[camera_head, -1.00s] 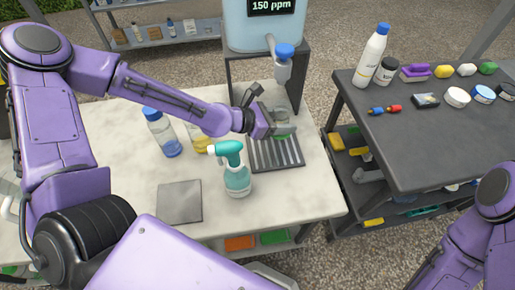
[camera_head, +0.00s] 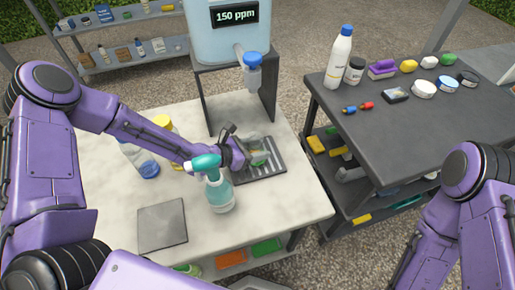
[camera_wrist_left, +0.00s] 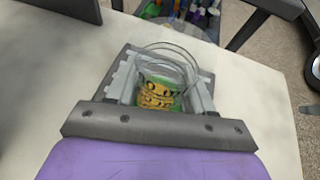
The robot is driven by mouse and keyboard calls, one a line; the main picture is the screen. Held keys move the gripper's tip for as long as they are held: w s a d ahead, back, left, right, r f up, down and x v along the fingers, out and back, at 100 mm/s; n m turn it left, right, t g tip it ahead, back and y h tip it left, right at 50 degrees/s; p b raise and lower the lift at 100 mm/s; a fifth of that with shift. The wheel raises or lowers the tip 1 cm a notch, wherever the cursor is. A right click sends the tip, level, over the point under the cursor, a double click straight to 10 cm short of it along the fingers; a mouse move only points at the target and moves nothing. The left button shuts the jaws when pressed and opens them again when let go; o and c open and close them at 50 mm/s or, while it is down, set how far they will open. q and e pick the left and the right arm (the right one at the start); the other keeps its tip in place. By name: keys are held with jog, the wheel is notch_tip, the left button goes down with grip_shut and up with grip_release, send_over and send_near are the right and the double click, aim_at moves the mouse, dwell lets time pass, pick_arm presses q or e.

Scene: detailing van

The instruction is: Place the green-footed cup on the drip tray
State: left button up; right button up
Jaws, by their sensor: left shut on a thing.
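The clear cup (camera_head: 259,158) is held by my left gripper (camera_head: 249,154) over the ribbed dark drip tray (camera_head: 270,172). I cannot tell whether its base touches the tray. In the left wrist view the see-through cup (camera_wrist_left: 163,72) stands between the two grey fingers of the left gripper (camera_wrist_left: 162,90). Green and a yellow-and-black pattern show at its lower part. The fingers are shut on it. The tray lies in front of the dispenser stand, partly hidden by the gripper. My right arm shows at the right, but its gripper is out of view.
A water dispenser (camera_head: 215,45) with a blue-topped tap (camera_head: 253,68) stands behind the tray. A teal spray bottle (camera_head: 219,192) stands close in front of my left gripper. A blue-liquid bottle (camera_head: 145,163) is further left. A grey square plate (camera_head: 162,225) lies at the front.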

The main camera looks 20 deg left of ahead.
pick_arm(q)
jog(key=shift+f, duration=0.2)
jog(key=o, duration=1.2)
jog(key=shift+c, duration=0.2)
jog(key=shift+r, duration=0.2)
jog(key=shift+s+a+r, duration=0.15)
jog(key=shift+a, duration=0.05)
jog(key=v, duration=0.6)
jog(key=shift+r+p, duration=0.25)
jog(key=shift+p, duration=0.05)
jog(key=p+v, duration=0.2)
jog(key=v, duration=0.3)
jog(key=shift+s+a+f, duration=0.1)
jog(key=shift+s+f, duration=0.05)
jog(key=shift+s, duration=0.05)
